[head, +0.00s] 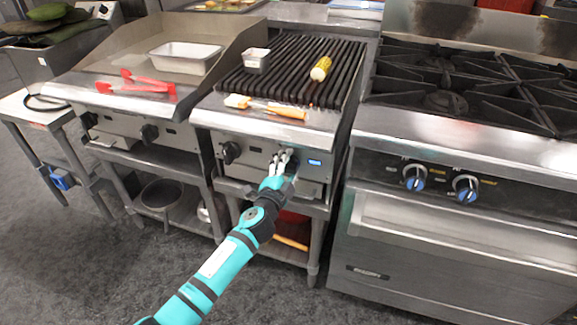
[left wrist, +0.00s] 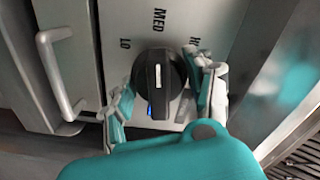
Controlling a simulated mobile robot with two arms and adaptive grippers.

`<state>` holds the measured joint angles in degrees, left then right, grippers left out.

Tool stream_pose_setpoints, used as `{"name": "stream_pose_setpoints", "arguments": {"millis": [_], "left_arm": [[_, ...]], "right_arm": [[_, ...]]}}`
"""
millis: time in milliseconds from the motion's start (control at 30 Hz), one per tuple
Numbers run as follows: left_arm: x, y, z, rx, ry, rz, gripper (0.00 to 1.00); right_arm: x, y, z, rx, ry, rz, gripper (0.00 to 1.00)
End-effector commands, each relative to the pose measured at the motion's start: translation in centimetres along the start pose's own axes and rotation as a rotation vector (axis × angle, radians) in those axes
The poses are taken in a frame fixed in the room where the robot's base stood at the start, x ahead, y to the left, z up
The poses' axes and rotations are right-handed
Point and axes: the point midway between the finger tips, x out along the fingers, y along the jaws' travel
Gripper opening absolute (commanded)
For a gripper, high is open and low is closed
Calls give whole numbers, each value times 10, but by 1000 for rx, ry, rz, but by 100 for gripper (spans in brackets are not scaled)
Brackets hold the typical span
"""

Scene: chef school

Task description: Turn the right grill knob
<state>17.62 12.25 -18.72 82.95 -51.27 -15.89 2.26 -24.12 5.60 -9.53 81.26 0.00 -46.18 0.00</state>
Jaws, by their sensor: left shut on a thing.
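The right grill knob (left wrist: 158,82) is black with a white mark, and shows in the left wrist view on a panel lettered LO, MED and HI. Its white mark points toward MED. My left gripper (left wrist: 165,90) has one finger on each side of the knob and is shut on it. In the head view my left gripper (head: 282,158) is at the right end of the grill's front panel and mostly hides this knob. The grill (head: 290,70) has black bars. My right gripper is not in view.
A left grill knob (head: 231,152) sits on the same panel. A brush (head: 265,107), a small metal pan (head: 257,60) and a corn cob (head: 321,68) lie above. A griddle (head: 135,50) stands left, a stove (head: 470,110) right.

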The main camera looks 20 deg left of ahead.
Motion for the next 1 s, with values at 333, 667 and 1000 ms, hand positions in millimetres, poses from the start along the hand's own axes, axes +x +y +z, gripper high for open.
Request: {"name": "stream_pose_setpoints", "arguments": {"millis": [333, 667, 1000], "left_arm": [[0, 1, 0, -1, 0, 2, 65], [-30, 2, 0, -1, 1, 4, 65], [-100, 2, 1, -2, -2, 4, 65]], "right_arm": [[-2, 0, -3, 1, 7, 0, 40], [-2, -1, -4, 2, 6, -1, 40], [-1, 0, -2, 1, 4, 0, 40]]}}
